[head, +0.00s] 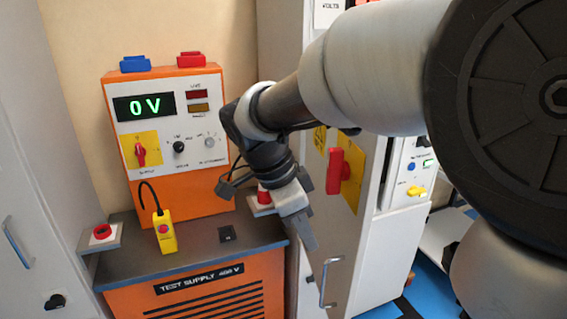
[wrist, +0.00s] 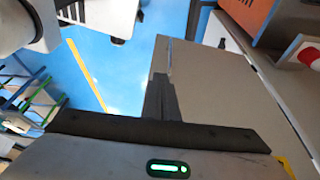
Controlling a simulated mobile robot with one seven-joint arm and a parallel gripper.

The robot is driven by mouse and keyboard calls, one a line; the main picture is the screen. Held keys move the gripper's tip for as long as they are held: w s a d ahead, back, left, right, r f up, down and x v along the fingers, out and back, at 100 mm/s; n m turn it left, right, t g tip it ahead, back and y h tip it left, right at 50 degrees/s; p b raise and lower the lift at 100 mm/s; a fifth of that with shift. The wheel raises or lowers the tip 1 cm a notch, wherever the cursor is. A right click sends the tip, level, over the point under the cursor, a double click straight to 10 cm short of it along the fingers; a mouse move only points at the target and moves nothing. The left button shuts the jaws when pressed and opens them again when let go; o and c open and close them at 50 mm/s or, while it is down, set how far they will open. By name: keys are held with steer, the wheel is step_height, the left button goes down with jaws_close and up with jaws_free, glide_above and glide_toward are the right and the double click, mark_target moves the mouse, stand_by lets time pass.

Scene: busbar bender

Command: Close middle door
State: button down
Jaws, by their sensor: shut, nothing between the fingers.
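The middle door appears to be the light grey panel (head: 345,240) with a red rotary handle (head: 336,171) on a yellow plate and a metal pull handle (head: 329,283) lower down. It stands at an angle to the cabinet front; how far open it is, I cannot tell. My gripper (head: 309,240) is shut and empty, pointing down in front of the door's left part, above the pull handle. In the wrist view, my gripper's dark fingers (wrist: 160,98) are together beside a large grey panel (wrist: 225,110). Whether they touch it is unclear.
An orange test supply (head: 175,207) reading 0 V stands at left on a dark-topped bench (head: 200,257) with a yellow pendant (head: 164,231) and a red button (head: 102,231). Another grey cabinet (head: 30,170) stands far left. Blue floor (wrist: 135,65) is open in the wrist view.

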steer(key=w+d+f+p, duration=0.1)
steer(key=d+f, duration=0.6)
steer(key=f, duration=0.2)
steer(key=shift+w+d+f+m+p, duration=0.15)
steer(key=shift+w+f+m+p, duration=0.1)
steer(key=shift+f+m+p, duration=0.1)
